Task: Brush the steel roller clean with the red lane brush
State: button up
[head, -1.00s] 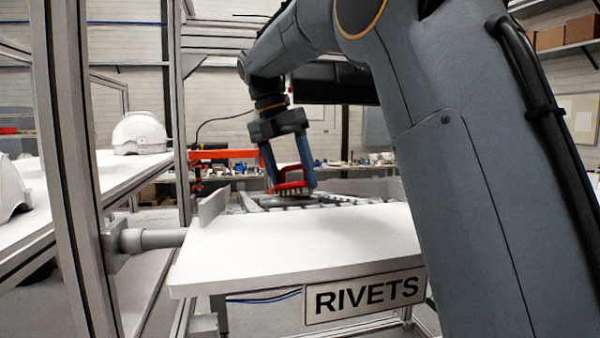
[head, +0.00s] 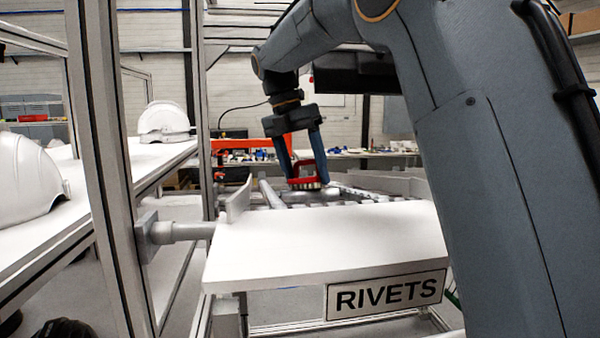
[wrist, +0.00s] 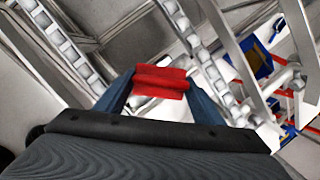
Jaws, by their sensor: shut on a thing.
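The red lane brush (head: 308,168) is in my gripper (head: 304,174), between its two blue fingers. Its pale bristles point down, just above or on grey metal parts behind the white table top. I cannot tell whether they touch. A grey rounded metal piece (head: 312,196) lies beneath the bristles; it may be the steel roller, but it is small and partly hidden. In the wrist view the red brush (wrist: 161,82) spans the gap between the fingertips, and its bristles are hidden.
A white table top (head: 330,240) with a RIVETS sign (head: 386,295) lies in front. A metal post (head: 103,160) and shelf with white helmet shells (head: 28,183) stand at left. Roller rails (wrist: 205,65) run below my gripper in the wrist view.

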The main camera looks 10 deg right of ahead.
jog(key=shift+d, duration=2.95)
notch_tip(320, 180, up, 6)
jog(key=w, duration=0.2)
jog(key=r, duration=0.1)
jog(key=w+r, duration=0.1)
jog(key=shift+r, duration=0.35)
